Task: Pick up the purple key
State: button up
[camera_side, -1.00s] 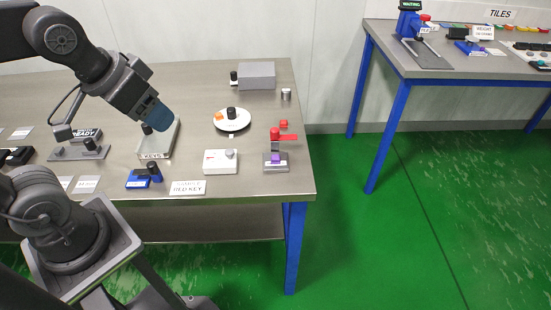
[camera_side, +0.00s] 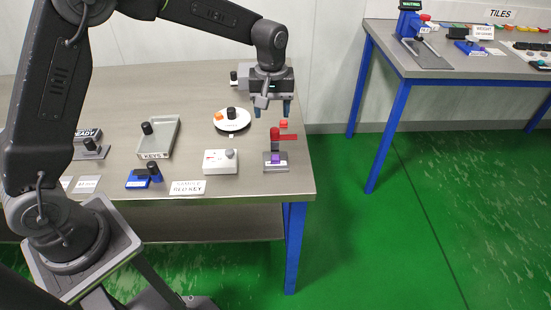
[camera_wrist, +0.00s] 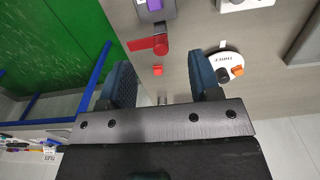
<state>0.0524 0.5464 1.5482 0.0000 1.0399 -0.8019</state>
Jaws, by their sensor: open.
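The purple key (camera_side: 275,157) appears as a small purple block in a grey holder (camera_side: 275,168) near the table's front right corner. In the wrist view the purple piece (camera_wrist: 154,4) is at the top edge, partly cut off. My gripper (camera_side: 272,111) is open and empty, pointing down above the table's right side, behind and higher than the purple block. In the wrist view its two blue fingers (camera_wrist: 162,78) stand wide apart with nothing between them but a small red block further below.
A red lever (camera_side: 288,136) stands just behind the purple block, with a small red block (camera_side: 283,124) behind it. Left are a white box (camera_side: 220,165) and a round white dish (camera_side: 231,127) with black and orange pieces. A KEYS tray (camera_side: 171,140) is further left.

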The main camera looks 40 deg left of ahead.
send_over(275, 155)
jog(key=f, duration=0.9)
jog(key=shift+a, duration=0.3)
jog(key=shift+d+f, duration=0.15)
jog(key=shift+f, duration=1.2)
jog(key=shift+d+f, duration=0.15)
jog(key=shift+f, duration=1.2)
jog(key=shift+c, duration=0.3)
jog(key=c, duration=0.9)
